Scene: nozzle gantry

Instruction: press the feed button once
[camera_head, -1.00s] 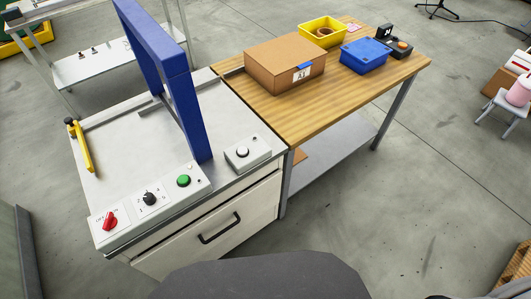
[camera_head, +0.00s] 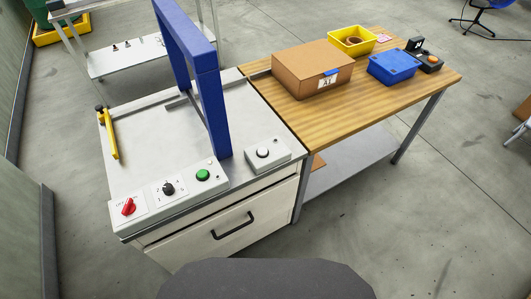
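The machine's metal top (camera_head: 165,135) carries a sloped control panel along its front edge. A separate grey box (camera_head: 268,155) to the right holds a white round button (camera_head: 263,152). Labels are too small to tell which button is the feed button. Neither of my grippers is in view.
A blue gantry arch (camera_head: 207,90) rises from the machine top. A yellow lever (camera_head: 112,134) stands at its left. A wooden table (camera_head: 330,115) at the right holds a cardboard box (camera_head: 312,70), a blue bin (camera_head: 392,67) and a yellow bin (camera_head: 352,40).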

